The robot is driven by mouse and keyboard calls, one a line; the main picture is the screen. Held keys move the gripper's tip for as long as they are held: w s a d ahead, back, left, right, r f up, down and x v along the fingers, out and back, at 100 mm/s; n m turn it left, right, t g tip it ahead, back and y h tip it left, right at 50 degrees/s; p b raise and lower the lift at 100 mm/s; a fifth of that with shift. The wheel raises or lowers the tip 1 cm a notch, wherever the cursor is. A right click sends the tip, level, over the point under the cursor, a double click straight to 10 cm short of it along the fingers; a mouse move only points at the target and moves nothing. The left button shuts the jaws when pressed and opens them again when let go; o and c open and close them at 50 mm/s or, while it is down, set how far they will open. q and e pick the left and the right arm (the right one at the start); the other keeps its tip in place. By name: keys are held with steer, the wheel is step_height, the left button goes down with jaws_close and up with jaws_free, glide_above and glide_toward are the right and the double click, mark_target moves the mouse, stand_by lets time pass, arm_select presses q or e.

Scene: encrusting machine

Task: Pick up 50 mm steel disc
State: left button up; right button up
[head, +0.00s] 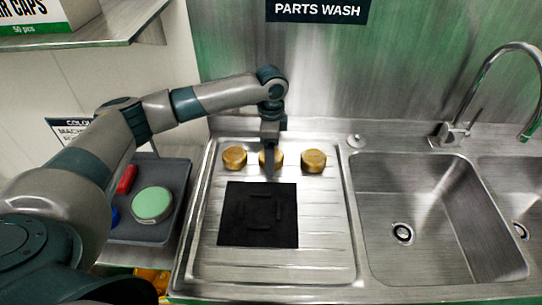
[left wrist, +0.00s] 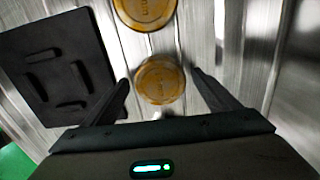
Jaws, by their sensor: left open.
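Three round gold-coloured discs stand in a row at the back of the ribbed steel drainboard: a left disc (head: 234,158), a middle disc (head: 280,159) and a right disc (head: 313,160). No disc looks plainly steel-grey, and their sizes cannot be read. My left gripper (head: 270,172) is at the middle disc and partly hides it in the head view. In the left wrist view its open fingers (left wrist: 162,92) are on either side of one disc (left wrist: 160,80), with visible gaps. Another disc (left wrist: 146,12) is beyond it, cut by the picture edge. My right gripper is not in view.
A black mat (head: 231,228) with raised bars lies in front of the discs. A grey tray (head: 150,234) at the left holds a green-topped round item (head: 152,204) and a red item (head: 127,179). A sink (head: 420,190) with a tap (head: 450,130) is at the right.

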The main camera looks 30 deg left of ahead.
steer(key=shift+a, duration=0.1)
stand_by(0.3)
arm_select(q)
steer(key=c, duration=1.4)
steer(key=shift+c, duration=0.2)
